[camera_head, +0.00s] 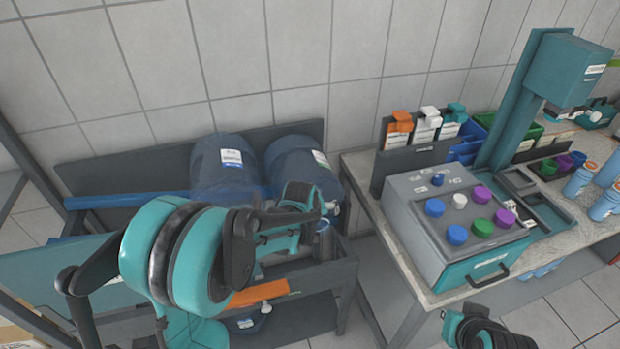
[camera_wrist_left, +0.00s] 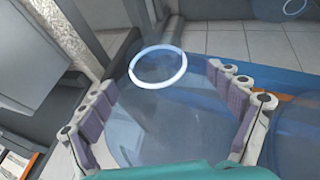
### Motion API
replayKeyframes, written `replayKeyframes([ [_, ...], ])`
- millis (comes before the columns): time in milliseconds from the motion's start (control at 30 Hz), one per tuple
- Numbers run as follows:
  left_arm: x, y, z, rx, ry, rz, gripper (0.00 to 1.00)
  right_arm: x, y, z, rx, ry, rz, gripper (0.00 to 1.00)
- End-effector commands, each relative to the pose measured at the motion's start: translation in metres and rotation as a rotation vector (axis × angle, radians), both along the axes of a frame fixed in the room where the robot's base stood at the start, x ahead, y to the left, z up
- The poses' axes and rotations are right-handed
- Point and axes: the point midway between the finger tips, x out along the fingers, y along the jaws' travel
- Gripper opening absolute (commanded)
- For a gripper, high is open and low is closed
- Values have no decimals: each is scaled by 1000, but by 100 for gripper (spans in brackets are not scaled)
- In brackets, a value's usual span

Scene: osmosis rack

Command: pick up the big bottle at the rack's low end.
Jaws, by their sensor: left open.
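Two big translucent blue bottles lie side by side on the dark rack (camera_head: 345,270), a left one (camera_head: 218,170) and a right one (camera_head: 300,160). My left gripper (camera_head: 312,208) is at the near end of the right bottle and hides part of it. In the left wrist view, the open fingers (camera_wrist_left: 165,105) stand on both sides of a clear bluish bottle (camera_wrist_left: 150,125) with a white ring at its end. Whether the pads touch it I cannot tell. My right gripper (camera_head: 480,332) is partly in view at the bottom edge.
Another bottle (camera_head: 245,322) is on the rack's lower shelf, and an orange strip (camera_head: 258,292) lies above it. To the right, a bench (camera_head: 365,185) carries a grey box (camera_head: 420,205) with coloured caps. A tiled wall (camera_head: 300,50) stands close behind.

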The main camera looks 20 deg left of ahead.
Motion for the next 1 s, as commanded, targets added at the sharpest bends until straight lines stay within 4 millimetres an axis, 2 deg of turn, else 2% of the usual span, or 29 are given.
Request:
replayKeyframes([
  [300,23,-1,-43,1,0,-2,91,0,0,-26,0,0,0,0],
  [400,29,-1,-52,2,-1,-2,91,0,0,-29,0,0,0,0],
  [700,31,-2,-55,2,-1,-2,91,0,0,-29,0,0,0,0],
  [767,31,-2,-55,2,-1,-2,78,0,0,-29,0,0,0,0],
  [1000,31,-2,-55,2,-1,-2,14,0,0,-29,0,0,0,0],
])
